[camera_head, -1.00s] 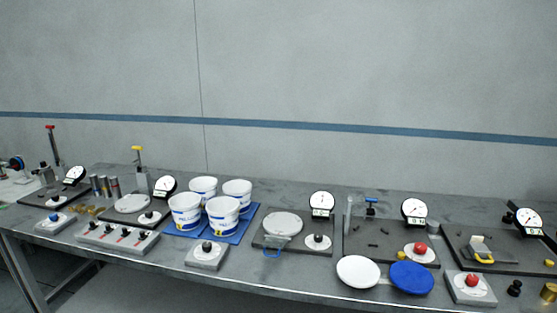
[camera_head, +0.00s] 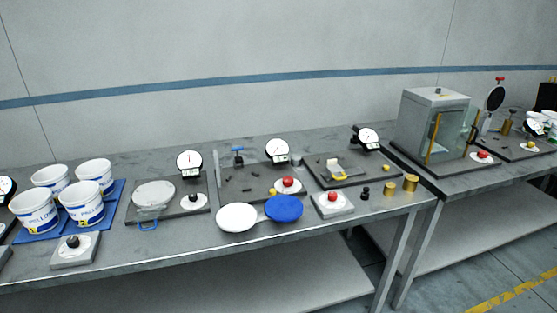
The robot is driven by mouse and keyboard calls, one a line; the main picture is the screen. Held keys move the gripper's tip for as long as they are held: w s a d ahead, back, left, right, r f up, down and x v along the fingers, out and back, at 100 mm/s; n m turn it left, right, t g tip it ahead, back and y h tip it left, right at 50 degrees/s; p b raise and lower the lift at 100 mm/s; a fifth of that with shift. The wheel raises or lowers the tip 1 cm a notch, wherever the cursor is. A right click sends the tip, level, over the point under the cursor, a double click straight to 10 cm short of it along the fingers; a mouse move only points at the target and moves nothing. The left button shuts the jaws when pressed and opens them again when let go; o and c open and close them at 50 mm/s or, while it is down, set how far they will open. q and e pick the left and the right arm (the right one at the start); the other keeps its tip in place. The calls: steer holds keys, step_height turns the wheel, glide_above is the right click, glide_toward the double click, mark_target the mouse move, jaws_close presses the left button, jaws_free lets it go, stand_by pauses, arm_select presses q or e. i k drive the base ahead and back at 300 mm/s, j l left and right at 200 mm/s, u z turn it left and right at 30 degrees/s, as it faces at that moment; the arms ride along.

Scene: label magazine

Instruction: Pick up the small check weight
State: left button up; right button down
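Two brass cylinders, which look like check weights, stand near the right end of the near bench: one (camera_head: 390,189) a little nearer and one (camera_head: 410,183) just right of it. They look close in size, and I cannot tell for sure which is the small check weight. A small black knobbed piece (camera_head: 365,193) stands left of them. Neither of my grippers is in view.
A grey block with a red button (camera_head: 333,203) stands left of the black piece. White (camera_head: 236,218) and blue (camera_head: 284,208) discs lie further left. A gap separates this bench from a second bench with a glass-sided cabinet (camera_head: 434,128). White buckets (camera_head: 82,204) stand at the left.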

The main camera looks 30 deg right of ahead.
mark_target(389, 187)
steer(key=z, duration=1.75)
